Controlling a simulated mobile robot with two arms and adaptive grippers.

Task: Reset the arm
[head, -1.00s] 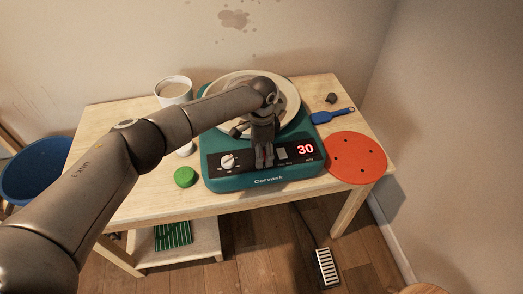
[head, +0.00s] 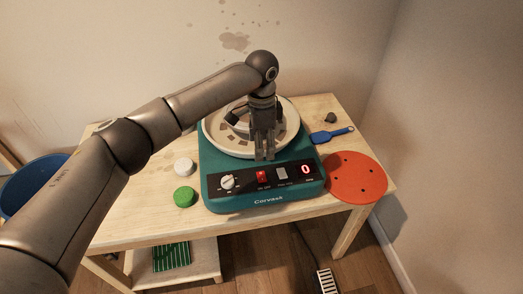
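My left arm reaches in from the left over the teal pottery wheel (head: 225,202). Its gripper (head: 264,156) points down above the near edge of the wheel's pale round basin (head: 215,137), just behind the control panel. The fingers are close together with nothing seen between them. On the panel are a white knob (head: 228,182), a red switch (head: 263,176), a grey switch (head: 281,173) and a red display (head: 306,169) reading 0. The gripper is apart from the switches. My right gripper is not in view.
A wooden table (head: 130,224) bears the wheel. Left of it lie a green disc (head: 185,197) and a white round piece (head: 184,167). Right are a red-orange disc with holes (head: 356,178), a blue-handled tool (head: 328,136) and a dark lump (head: 331,117). A wall stands behind.

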